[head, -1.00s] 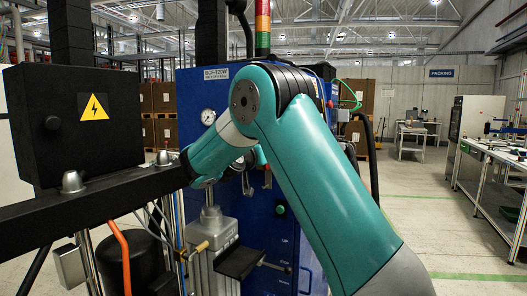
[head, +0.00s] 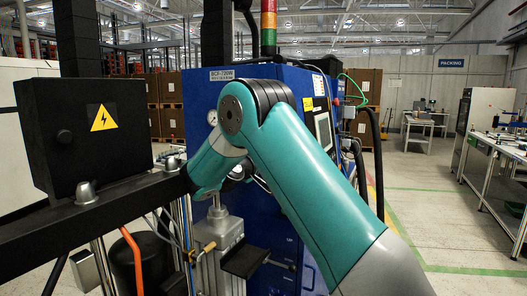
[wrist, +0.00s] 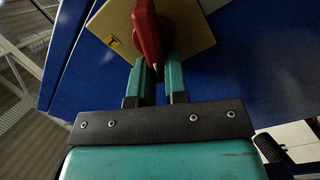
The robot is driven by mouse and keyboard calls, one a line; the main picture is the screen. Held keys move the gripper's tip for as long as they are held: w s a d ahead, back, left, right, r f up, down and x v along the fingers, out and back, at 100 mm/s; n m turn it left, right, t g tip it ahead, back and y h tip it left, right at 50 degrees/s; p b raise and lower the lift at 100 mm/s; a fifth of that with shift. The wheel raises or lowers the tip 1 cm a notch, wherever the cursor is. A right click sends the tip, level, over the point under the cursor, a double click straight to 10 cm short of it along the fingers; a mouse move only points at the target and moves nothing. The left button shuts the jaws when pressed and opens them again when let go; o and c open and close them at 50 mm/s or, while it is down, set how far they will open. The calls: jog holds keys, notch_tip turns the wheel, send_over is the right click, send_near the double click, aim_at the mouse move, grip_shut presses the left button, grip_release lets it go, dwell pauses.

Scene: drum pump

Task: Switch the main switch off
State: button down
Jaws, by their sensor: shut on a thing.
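The main switch shows in the wrist view as a red handle (wrist: 146,28) on a yellowish square plate (wrist: 185,27), which is fixed to a blue cabinet face. My gripper (wrist: 159,66) is shut on the lower end of the red handle, with one teal finger on each side of it. In the head view the blue cabinet (head: 285,85) stands behind my teal arm. The arm hides the switch and my gripper there.
A black box with a yellow warning sign (head: 70,130) and a dark horizontal beam (head: 60,222) are close on the left. A pump cylinder (head: 222,232) stands before the cabinet. A work table (head: 500,165) is at the right, with open floor (head: 425,205) between.

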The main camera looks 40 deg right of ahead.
jog(key=n+p, duration=0.2)
jog(key=n, duration=0.1)
jog(key=shift+w+f, duration=0.15)
jog(key=shift+f, duration=0.05)
jog(key=shift+a+f+n+p, duration=0.15)
jog(key=shift+n+p, duration=0.1)
jog(key=shift+n, duration=0.25)
jog(key=shift+d+f+n+p, duration=0.1)
jog(key=shift+n+p, duration=0.1)
jog(key=shift+n, duration=0.3)
jog(key=shift+f, duration=0.15)
jog(key=c, duration=1.1)
grip_release()
jog(key=shift+c, duration=0.2)
